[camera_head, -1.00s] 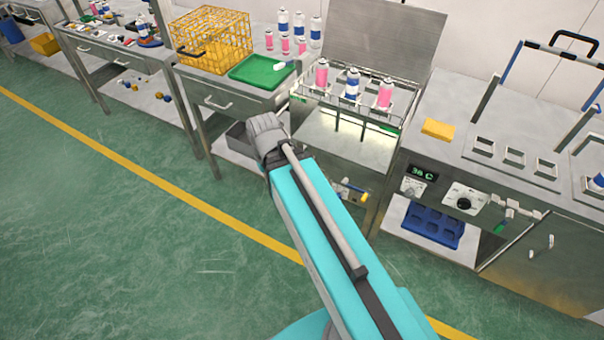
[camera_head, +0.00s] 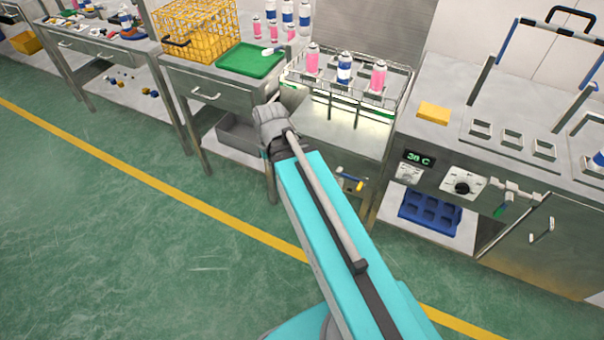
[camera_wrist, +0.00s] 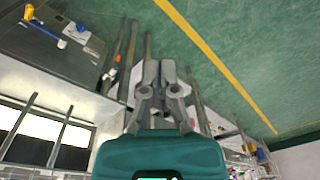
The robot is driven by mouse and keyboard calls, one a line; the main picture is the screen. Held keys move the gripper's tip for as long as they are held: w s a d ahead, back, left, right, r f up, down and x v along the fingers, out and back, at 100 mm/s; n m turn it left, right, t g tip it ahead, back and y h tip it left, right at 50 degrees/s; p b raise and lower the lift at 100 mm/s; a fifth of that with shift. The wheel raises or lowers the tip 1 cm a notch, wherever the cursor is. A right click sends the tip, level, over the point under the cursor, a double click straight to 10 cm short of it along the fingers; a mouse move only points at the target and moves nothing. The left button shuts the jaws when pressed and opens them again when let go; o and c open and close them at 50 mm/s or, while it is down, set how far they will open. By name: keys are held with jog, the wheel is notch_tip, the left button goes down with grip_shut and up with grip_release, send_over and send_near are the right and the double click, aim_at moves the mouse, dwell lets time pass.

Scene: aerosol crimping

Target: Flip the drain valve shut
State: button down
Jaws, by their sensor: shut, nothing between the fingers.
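A small valve with a yellow handle (camera_head: 360,185) sits low on the front of the steel bath cabinet (camera_head: 345,140), right of my arm. A yellow handle (camera_wrist: 28,13) and a blue-ended fitting (camera_wrist: 62,44) show at upper left in the wrist view. Another valve with a green handle (camera_head: 500,209) is on the right machine's front. I cannot tell from a label which is the drain valve. My gripper (camera_wrist: 160,66) is shut and empty, apart from both valves; in the head view it is mostly hidden behind my wrist, left of the yellow handle.
A wire rack (camera_head: 392,86) over the bath holds pink and blue cans. A grey bin (camera_head: 236,138) stands on the shelf left of my wrist. A green tray (camera_head: 250,60) and yellow basket (camera_head: 195,38) are on the left bench. Green floor (camera_head: 110,250) in front is clear.

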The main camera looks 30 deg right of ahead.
jog(key=w+d+f+m+t+b, duration=0.2)
jog(key=w+d+f+b, duration=0.2)
jog(key=d+f+b, duration=0.4)
jog(key=w+d+f+m+t+b, duration=0.2)
jog(key=w+d+f+b, duration=0.3)
jog(key=d+f+b, duration=0.3)
jog(key=w+d+f+m+t+b, duration=0.2)
jog(key=w+d+f+m+b, duration=0.2)
jog(key=d+f+b, duration=0.4)
notch_tip(320, 180, down, 6)
jog(key=w+b, duration=0.1)
jog(key=b, duration=0.7)
jog(key=shift+f+t+h+b, duration=0.2)
jog(key=shift+t+h+b, duration=0.1)
jog(key=shift+b, duration=0.05)
jog(key=shift+f, duration=0.1)
jog(key=w+a+f+b, duration=0.2)
jog(key=w+f+b, duration=0.5)
jog(key=w, duration=0.2)
jog(key=shift+f+b, duration=0.3)
jog(key=shift+b, duration=0.1)
jog(key=shift+w+a, duration=0.1)
jog(key=shift+a, duration=0.15)
